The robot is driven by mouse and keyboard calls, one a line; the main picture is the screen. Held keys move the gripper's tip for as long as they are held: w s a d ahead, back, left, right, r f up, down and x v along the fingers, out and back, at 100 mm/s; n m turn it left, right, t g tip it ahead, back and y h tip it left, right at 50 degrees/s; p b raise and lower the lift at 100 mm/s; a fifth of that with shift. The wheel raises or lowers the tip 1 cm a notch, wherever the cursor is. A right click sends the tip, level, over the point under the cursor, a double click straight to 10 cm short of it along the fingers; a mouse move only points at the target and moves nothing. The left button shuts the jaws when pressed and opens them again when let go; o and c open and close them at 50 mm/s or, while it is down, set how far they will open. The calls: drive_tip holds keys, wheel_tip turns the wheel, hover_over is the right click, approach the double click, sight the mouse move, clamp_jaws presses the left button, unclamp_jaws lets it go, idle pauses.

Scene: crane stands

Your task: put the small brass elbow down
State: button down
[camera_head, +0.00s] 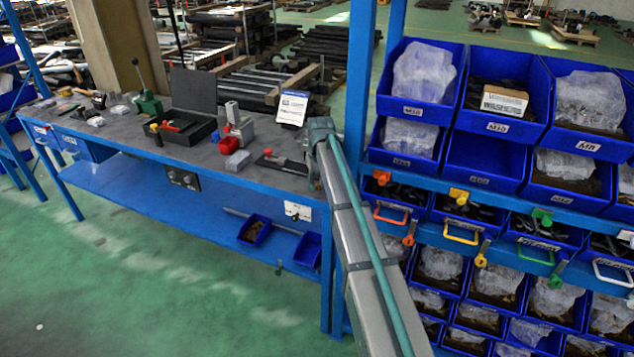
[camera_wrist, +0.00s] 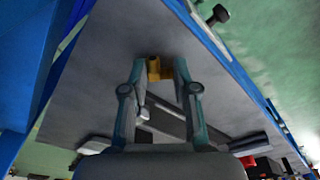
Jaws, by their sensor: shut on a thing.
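The small brass elbow (camera_wrist: 158,71) shows in the wrist view as a small yellow-brown piece between the two fingertips. My gripper (camera_wrist: 160,66) is shut on it. Behind and around it is the grey bench top (camera_wrist: 85,85); I cannot tell whether the elbow touches it. In the head view my arm reaches to the right end of the grey-topped blue bench (camera_head: 130,133). The elbow and the fingers are hidden there by my arm.
On the bench in the head view are an open dark case (camera_head: 190,100), a red bin (camera_head: 238,161), a flat dark tool (camera_head: 282,163) and a white sign (camera_head: 292,108). A rack of blue bins (camera_head: 487,160) stands to the right. The bench's front-left top has clear patches.

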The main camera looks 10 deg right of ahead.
drive_tip(key=shift+f, duration=0.1)
drive_tip(key=c, duration=0.9)
unclamp_jaws()
drive_tip(key=r, duration=0.4)
drive_tip(key=s+r+b, duration=0.1)
drive_tip(key=r, duration=0.3)
drive_tip(key=r+b, duration=0.1)
drive_tip(key=r, duration=0.3)
drive_tip(key=shift+s+d+r, duration=0.1)
drive_tip(key=shift+s+r, duration=0.05)
drive_tip(key=shift+s, duration=0.1)
